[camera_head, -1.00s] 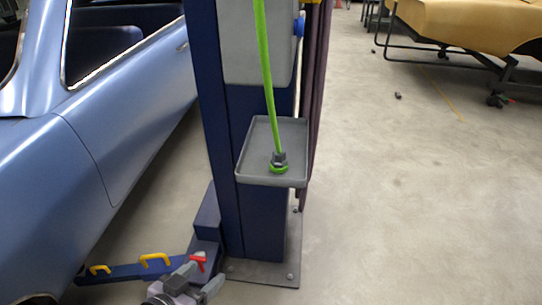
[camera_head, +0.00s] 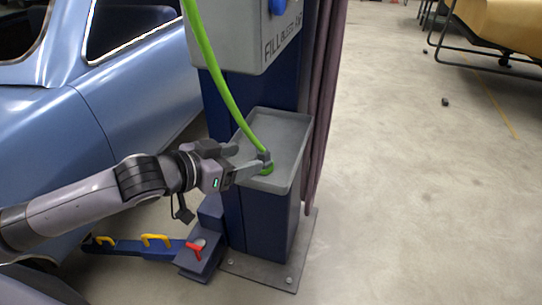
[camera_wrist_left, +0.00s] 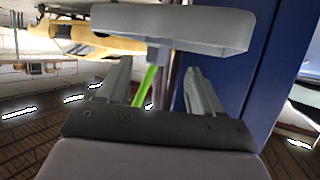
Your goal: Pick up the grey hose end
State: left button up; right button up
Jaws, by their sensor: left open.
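My left gripper (camera_head: 248,158) is open, reaching over the tray's left side with a fingertip close beside the hose end. In the left wrist view, the hose end (camera_wrist_left: 157,53) shows beyond the gap between my two open fingers (camera_wrist_left: 160,88), below the tray (camera_wrist_left: 180,20) in that tilted picture. I cannot tell whether a finger touches it. My right gripper is not in view.
A grey box (camera_head: 240,35) with a blue knob sits on the column (camera_head: 270,220) above the tray. A blue car (camera_head: 50,120) stands at left. A blue lift arm (camera_head: 140,252) with yellow handles lies low. The floor at right is mostly clear.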

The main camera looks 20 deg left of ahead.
aim_at(258, 155)
pick_arm(q)
jog(key=shift+d+r+p+x, duration=0.1)
jog(key=shift+d+p+x, duration=0.1)
jog(key=shift+x, duration=1.45)
jog(key=shift+d+r+p+x, duration=0.1)
jog(key=shift+r+p+x, duration=0.1)
jog(key=shift+x, duration=1.45)
jog(key=shift+f, duration=0.1)
jog(key=c, duration=1.2)
